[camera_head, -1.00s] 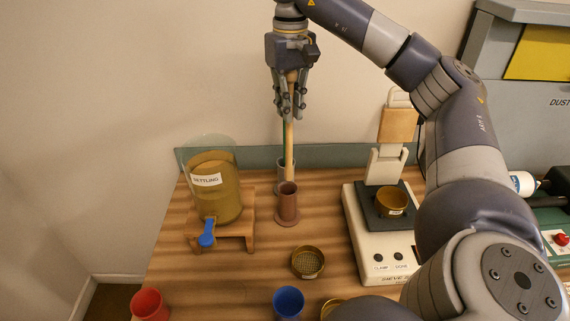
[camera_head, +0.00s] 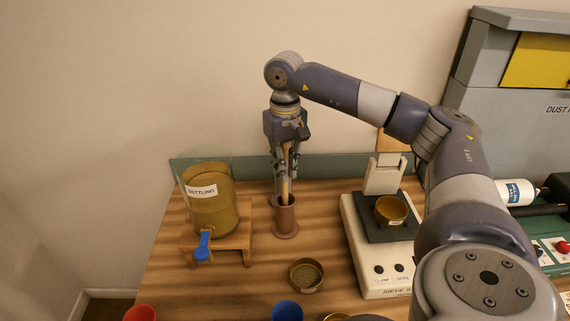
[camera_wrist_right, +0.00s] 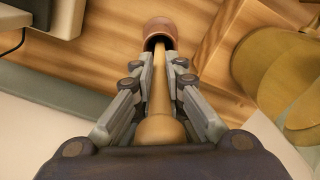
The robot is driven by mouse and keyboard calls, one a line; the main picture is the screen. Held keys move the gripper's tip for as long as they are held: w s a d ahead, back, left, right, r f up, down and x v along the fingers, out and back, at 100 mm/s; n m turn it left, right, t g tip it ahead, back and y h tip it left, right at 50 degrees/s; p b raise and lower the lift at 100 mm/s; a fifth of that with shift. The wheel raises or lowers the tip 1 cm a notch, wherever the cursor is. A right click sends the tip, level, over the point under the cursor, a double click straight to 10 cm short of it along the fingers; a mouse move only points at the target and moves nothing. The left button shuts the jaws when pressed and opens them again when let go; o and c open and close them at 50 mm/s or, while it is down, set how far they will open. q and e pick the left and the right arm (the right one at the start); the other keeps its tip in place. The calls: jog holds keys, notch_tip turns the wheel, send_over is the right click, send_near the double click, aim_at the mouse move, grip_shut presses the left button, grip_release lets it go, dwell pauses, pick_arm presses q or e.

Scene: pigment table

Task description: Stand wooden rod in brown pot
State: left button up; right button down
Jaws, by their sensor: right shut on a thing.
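The brown pot (camera_head: 286,222) is a narrow upright cylinder on a flared foot, standing on the wooden table. Its dark mouth faces me in the right wrist view (camera_wrist_right: 158,30). My right gripper (camera_head: 286,172) is above the pot, pointing down and shut on the wooden rod (camera_head: 286,186). The pale rod is nearly upright, and its lower end meets the pot's mouth and appears to be inside it. The rod also runs between the fingers to the mouth in the wrist view (camera_wrist_right: 160,88). How deep it reaches is hidden. My left gripper is not in view.
A settling jar (camera_head: 213,211) on a wooden stand is left of the pot. A sieve shaker (camera_head: 377,276) with a brass cup (camera_head: 391,210) is to the right. A round sieve (camera_head: 306,275), a blue cup (camera_head: 287,311) and a red cup (camera_head: 140,313) are in front.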

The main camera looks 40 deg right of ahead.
jog(key=shift+f, duration=0.15)
jog(key=c, duration=1.9)
grip_release()
jog(key=shift+o, duration=1.2)
notch_tip(320, 180, up, 7)
jog(key=shift+r+b, duration=0.2)
jog(key=shift+b, duration=0.8)
notch_tip(320, 180, up, 5)
jog(key=shift+f+p, duration=0.1)
jog(key=shift+p, duration=1.05)
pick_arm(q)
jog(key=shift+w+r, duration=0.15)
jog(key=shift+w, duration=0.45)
